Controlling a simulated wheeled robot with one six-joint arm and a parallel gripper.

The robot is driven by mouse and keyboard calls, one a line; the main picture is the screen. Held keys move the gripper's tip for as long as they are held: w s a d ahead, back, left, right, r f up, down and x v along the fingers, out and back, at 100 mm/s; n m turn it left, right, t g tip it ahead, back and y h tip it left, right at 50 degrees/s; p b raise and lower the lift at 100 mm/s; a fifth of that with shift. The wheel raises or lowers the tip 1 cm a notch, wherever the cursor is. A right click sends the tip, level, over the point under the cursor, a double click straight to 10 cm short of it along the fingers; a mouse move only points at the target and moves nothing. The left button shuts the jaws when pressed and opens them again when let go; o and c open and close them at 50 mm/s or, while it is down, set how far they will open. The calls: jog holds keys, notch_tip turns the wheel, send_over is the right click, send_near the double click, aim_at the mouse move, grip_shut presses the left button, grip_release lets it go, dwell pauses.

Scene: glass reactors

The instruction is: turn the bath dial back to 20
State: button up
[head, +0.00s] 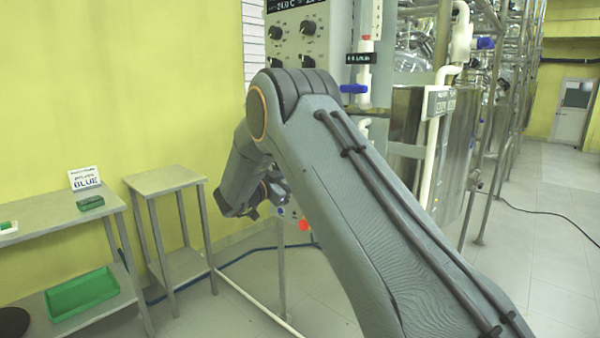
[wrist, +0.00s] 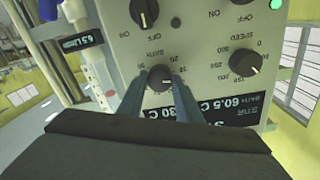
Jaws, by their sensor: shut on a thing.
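In the wrist view, which shows the panel upside down, the bath dial (wrist: 160,77) is a small black knob on a grey control panel (wrist: 205,20). A scale with numbers such as 20 and 30 surrounds it. My gripper (wrist: 157,84) is shut on the bath dial, one finger on each side. A pale pointer mark shows on the knob, but its exact reading is unclear. A display (wrist: 215,108) partly hidden by my gripper reads about 60.5 C beside the word BATH. In the head view my arm hides the dial and fingertips.
A speed knob (wrist: 245,62) and an on/off knob (wrist: 144,12) are close to the bath dial. A green lamp (wrist: 276,4) is lit. In the head view, a small table (head: 165,180) and a bench with a green tray (head: 82,293) stand left. Glassware and pipes stand right.

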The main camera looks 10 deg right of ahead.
jog(key=n+p, duration=0.4)
jog(key=n, duration=0.6)
jog(key=shift+f+n, duration=0.1)
jog(key=shift+n, duration=0.6)
jog(key=o, duration=1)
jog(key=shift+o, duration=0.2)
jog(key=shift+s+a, duration=0.1)
jog(key=b+v, duration=0.1)
jog(key=v, duration=0.6)
jog(key=shift+s+a+f, duration=0.2)
jog(key=shift+s, duration=0.05)
